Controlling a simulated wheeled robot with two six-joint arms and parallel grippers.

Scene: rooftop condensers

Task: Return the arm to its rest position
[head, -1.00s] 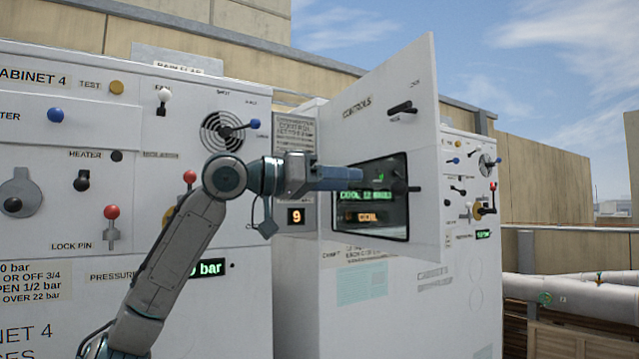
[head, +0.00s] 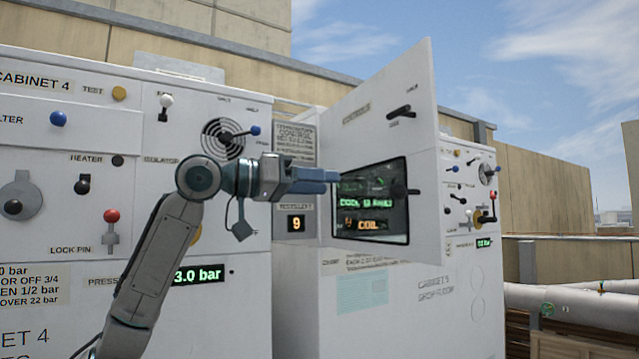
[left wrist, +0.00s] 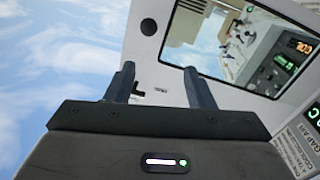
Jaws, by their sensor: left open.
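My left arm comes in from the lower left in the head view, bent at the elbow. Its left gripper (head: 335,181) points right, in front of the open white controls door (head: 385,130). In the left wrist view the two dark fingers of the left gripper (left wrist: 160,82) stand apart with nothing between them. The door's window (head: 362,215) is just beyond the fingertips, and it also shows in the left wrist view (left wrist: 225,50). I cannot tell the exact gap to the door. My right gripper is in neither view.
Cabinet 4 (head: 140,215) stands left behind my arm, with knobs, levers and a pressure display (head: 198,274). Another white cabinet (head: 350,300) stands behind the door. Pipes (head: 580,297) run at the lower right. Open sky lies above the right side.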

